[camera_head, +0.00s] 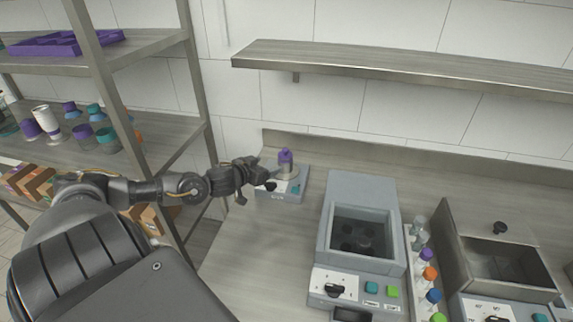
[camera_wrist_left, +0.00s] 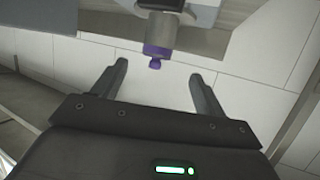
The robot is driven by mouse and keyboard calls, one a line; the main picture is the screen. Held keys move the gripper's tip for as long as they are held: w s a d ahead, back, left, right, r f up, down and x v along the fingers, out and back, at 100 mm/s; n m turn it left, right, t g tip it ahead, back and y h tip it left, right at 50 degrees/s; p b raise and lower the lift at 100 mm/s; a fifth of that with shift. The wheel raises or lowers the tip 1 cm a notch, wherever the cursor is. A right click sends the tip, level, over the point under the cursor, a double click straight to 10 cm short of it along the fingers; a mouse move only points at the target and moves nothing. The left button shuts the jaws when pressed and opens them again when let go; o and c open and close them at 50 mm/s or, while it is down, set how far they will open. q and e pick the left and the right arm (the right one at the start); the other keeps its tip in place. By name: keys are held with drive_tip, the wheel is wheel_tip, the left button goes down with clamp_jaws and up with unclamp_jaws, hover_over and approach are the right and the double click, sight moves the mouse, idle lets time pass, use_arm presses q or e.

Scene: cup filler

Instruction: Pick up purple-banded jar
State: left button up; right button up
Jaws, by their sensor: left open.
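A jar with a purple top (camera_head: 286,158) stands upright on a small grey device (camera_head: 299,189) at the back of the counter. In the left wrist view the same jar (camera_wrist_left: 158,48) shows a grey body, a purple band and a small purple knob. My left gripper (camera_head: 262,173) is just left of the jar, apart from it. In the left wrist view the gripper (camera_wrist_left: 159,70) has its two fingers spread, with the jar ahead of the gap and nothing between them. My right gripper is not in view.
A grey machine (camera_head: 362,187) stands right of the small device, with a row of colour-capped bottles (camera_head: 430,273) beside it. An open metal bin (camera_head: 500,258) is at the far right. A wall shelf (camera_head: 400,66) hangs above. A rack (camera_head: 160,128) with jars stands left.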

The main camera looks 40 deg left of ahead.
sight(281, 160)
use_arm(q)
drive_tip(key=shift+r+x, duration=0.2)
drive_tip(key=shift+x, duration=2.25)
drive_tip(key=shift+w+f, duration=0.15)
drive_tip(key=shift+f, duration=0.1)
drive_tip(key=shift+w+p, duration=0.15)
drive_tip(key=shift+p, duration=0.2)
drive_tip(key=p+x, duration=0.1)
drive_tip(key=x, duration=0.4)
drive_tip(key=shift+d+f, duration=0.1)
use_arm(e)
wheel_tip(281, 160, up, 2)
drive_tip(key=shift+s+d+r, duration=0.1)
use_arm(q)
drive_tip(key=c, duration=1)
drive_tip(key=shift+c, duration=1.2)
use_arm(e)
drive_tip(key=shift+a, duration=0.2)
